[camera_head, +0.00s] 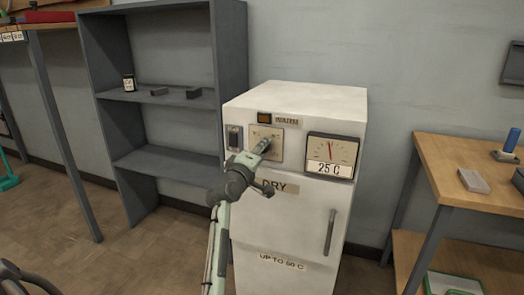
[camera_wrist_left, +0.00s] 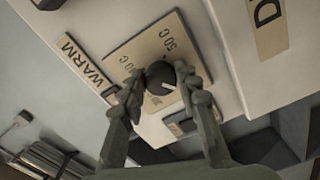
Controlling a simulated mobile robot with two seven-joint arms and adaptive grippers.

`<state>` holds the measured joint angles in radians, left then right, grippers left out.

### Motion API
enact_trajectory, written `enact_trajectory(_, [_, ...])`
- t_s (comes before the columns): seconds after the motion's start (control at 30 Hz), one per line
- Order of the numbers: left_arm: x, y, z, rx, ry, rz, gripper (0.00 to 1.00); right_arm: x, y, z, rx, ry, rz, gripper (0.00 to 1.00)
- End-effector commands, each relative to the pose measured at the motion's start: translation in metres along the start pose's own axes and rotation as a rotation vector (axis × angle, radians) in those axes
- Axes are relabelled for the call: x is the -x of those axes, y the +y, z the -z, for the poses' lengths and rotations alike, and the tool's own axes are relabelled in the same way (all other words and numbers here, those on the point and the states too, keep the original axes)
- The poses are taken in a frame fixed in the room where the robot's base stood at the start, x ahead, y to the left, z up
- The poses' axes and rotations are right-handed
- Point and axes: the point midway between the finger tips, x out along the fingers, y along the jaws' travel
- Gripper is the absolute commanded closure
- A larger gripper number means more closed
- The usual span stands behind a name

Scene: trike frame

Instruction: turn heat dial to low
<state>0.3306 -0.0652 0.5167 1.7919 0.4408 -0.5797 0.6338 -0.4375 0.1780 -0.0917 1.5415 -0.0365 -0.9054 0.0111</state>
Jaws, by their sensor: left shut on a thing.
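The white drying cabinet (camera_head: 290,225) stands against the wall, with a beige dial plate (camera_head: 278,153) on its upper front. My left gripper (camera_head: 265,146) reaches this plate and hides most of the dial in the head view. In the left wrist view, the round dark heat dial (camera_wrist_left: 158,72) sits between my left gripper's fingers (camera_wrist_left: 163,82), which are shut on it. A pale pointer line shows on the dial. The plate (camera_wrist_left: 125,52) carries markings including "50 C"; the lower marking is too small to read. My right gripper is not in view.
A dial gauge (camera_head: 331,155) reading 25 C is right of the plate, and a switch (camera_head: 234,138) is left of it. The cabinet door has a handle (camera_head: 330,232). A grey shelf (camera_head: 160,161) stands left; a wooden bench (camera_head: 455,180) stands right.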

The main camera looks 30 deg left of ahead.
Motion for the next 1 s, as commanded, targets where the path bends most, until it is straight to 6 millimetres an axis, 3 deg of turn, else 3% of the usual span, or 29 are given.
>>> enact_trajectory(0.3, [-0.0001,0.0008,-0.0005,0.132,-0.001,0.0,0.97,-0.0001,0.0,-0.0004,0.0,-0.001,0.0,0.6])
enact_trajectory(0.87, [-0.0001,0.0008,-0.0003,0.16,-0.001,0.0,0.97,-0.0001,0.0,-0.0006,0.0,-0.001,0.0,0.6])
enact_trajectory(0.9, [-0.0001,0.0008,-0.0003,0.16,-0.001,0.0,0.65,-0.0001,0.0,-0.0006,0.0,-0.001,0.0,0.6])
enact_trajectory(1.0, [-0.0001,0.0008,-0.0002,0.159,0.0,0.0,0.52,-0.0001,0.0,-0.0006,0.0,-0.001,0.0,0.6])
